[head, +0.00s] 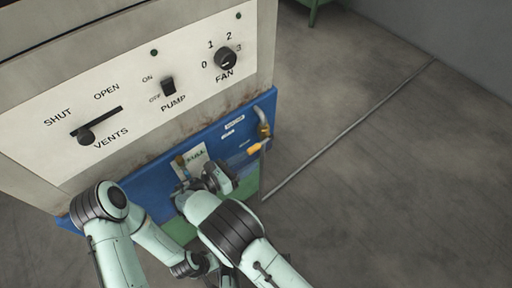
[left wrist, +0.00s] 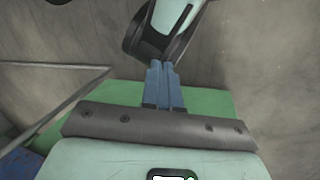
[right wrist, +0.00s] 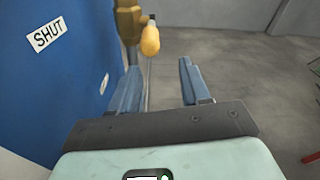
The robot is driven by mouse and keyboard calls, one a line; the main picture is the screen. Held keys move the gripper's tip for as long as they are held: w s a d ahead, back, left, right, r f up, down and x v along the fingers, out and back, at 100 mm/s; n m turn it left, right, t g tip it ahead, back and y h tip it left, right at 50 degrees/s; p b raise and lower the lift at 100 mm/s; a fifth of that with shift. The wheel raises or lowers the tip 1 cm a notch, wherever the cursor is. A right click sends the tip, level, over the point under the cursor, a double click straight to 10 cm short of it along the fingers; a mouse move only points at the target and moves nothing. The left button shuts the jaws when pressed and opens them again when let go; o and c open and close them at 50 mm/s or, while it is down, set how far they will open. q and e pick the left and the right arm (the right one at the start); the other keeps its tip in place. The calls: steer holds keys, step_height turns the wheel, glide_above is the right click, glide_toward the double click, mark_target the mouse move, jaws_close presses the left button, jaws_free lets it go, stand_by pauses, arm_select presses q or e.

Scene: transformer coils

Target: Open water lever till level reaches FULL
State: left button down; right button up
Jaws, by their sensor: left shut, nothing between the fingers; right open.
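The yellow-handled water lever (head: 254,148) sits on a brass valve at the right end of the blue panel. In the right wrist view the lever (right wrist: 150,38) is ahead of the fingertips, with a SHUT label (right wrist: 47,35) to its left. My right gripper (right wrist: 159,66) is open and empty, short of the lever. Its hand (head: 222,178) covers part of the panel below the FULL label (head: 195,157). The water level cannot be read. My left gripper (left wrist: 162,66) is shut and empty, with one of my arm links close beyond its tips.
The blue panel (head: 145,190) is below a white control panel (head: 45,155) with a VENTS slider (head: 87,137), PUMP switch (head: 168,86) and FAN knob (head: 226,57). A thin line crosses the floor. The concrete floor (head: 360,190) at the right is clear.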

mark_target(258, 146)
steer(key=shift+t+h, duration=0.3)
steer(key=shift+t, duration=0.2)
steer(key=w+d, duration=0.1)
steer(key=w+d+r, duration=0.1)
steer(key=w+d, duration=0.1)
steer(key=w+d+r, duration=0.1)
steer(key=shift+w+d+r+b, duration=0.2)
steer(key=shift+w+r+b, duration=0.05)
steer(key=shift+b, duration=0.15)
jaws_close()
